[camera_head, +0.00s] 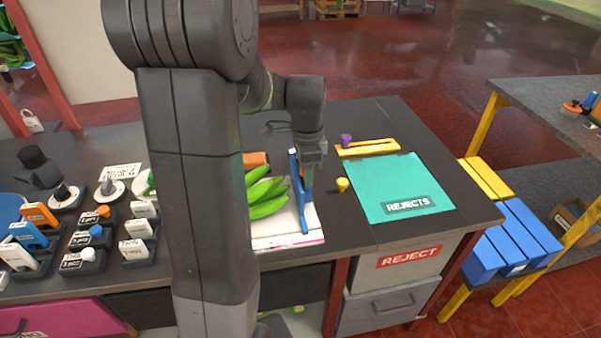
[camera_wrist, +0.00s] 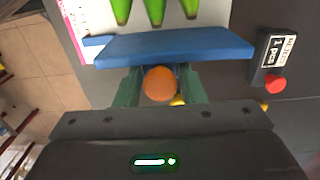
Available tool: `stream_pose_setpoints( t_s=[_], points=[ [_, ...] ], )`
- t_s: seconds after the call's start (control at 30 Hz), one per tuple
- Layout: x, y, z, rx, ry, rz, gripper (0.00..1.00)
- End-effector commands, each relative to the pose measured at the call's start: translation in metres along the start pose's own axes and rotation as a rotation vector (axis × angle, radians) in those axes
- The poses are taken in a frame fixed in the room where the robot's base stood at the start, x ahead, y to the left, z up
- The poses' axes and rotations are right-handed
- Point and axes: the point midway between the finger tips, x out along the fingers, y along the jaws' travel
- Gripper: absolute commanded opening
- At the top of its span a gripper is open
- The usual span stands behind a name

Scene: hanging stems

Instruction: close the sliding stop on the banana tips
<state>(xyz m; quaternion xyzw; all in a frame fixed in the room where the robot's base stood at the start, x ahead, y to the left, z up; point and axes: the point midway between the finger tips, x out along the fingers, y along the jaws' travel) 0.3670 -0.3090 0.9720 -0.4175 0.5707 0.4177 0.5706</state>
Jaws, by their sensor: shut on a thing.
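The blue sliding stop (camera_head: 295,178) stands upright along the right side of the green bananas (camera_head: 264,206) in the head view. In the wrist view the stop is a wide blue bar (camera_wrist: 170,47), with an orange knob (camera_wrist: 159,84) on the near side. Green banana tips (camera_wrist: 155,10) point at the bar, with a small gap seeming to show between them. My gripper (camera_head: 308,180) has its green fingers on either side of the orange knob in the wrist view (camera_wrist: 160,90) and is shut on it. My arm hides part of the bananas in the head view.
A teal REJECTS mat (camera_head: 385,180) and a yellow tray (camera_head: 367,148) with a purple knob lie right of the stop. A small yellow knob (camera_head: 342,184) stands close to my gripper. Several labelled holders (camera_head: 85,235) fill the left of the table.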

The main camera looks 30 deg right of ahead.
Motion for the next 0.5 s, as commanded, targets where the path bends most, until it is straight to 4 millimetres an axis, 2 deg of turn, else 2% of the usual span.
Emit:
stream_pose_setpoints(
  t_s=[0.5],
  points=[
    [0.0, -0.001, 0.01, -0.001, 0.0, -0.001, 0.2]
  ],
)
